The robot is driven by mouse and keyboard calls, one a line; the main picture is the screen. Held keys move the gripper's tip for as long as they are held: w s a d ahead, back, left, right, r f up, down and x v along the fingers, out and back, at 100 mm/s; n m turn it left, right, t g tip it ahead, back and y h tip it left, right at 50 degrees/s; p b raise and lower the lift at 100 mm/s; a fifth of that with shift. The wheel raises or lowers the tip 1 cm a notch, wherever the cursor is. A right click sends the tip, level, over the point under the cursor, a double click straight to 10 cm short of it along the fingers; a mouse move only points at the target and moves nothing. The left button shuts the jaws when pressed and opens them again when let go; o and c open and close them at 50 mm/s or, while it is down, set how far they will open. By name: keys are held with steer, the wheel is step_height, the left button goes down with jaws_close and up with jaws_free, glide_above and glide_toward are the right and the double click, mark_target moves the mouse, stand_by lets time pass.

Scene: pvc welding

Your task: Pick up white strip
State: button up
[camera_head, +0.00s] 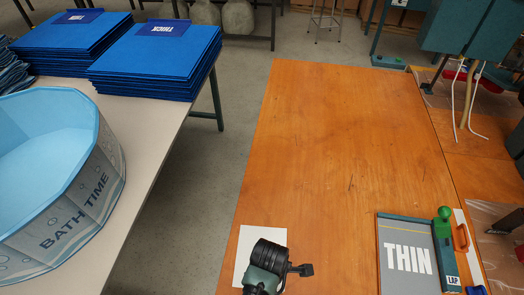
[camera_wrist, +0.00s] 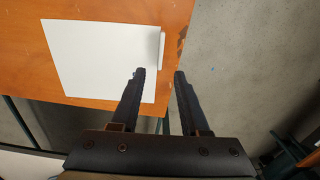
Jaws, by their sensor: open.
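A narrow white strip (camera_wrist: 161,48) lies along the right edge of a white sheet (camera_wrist: 98,60) in the wrist view, close to the table's edge. My gripper (camera_wrist: 160,73) is open and empty, with one dark finger over the sheet and the other over the grey floor past the table edge. The strip's near end lies roughly between the two fingertips in the picture; I cannot tell the height gap. In the head view the white sheet (camera_head: 247,240) is partly covered by my wrist, and the strip cannot be made out.
The orange wooden table (camera_head: 340,150) is mostly clear. A board marked THIN (camera_head: 407,258) with a green-knobbed tool (camera_head: 445,214) is at its right. A white table at left carries a blue BATH TIME tub (camera_head: 85,200) and blue stacks (camera_head: 155,65). Green machinery (camera_head: 460,30) stands at upper right.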

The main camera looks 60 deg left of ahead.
steer(key=shift+f, duration=2.75)
steer(key=shift+c, duration=0.2)
steer(key=shift+s, duration=0.1)
jaws_close()
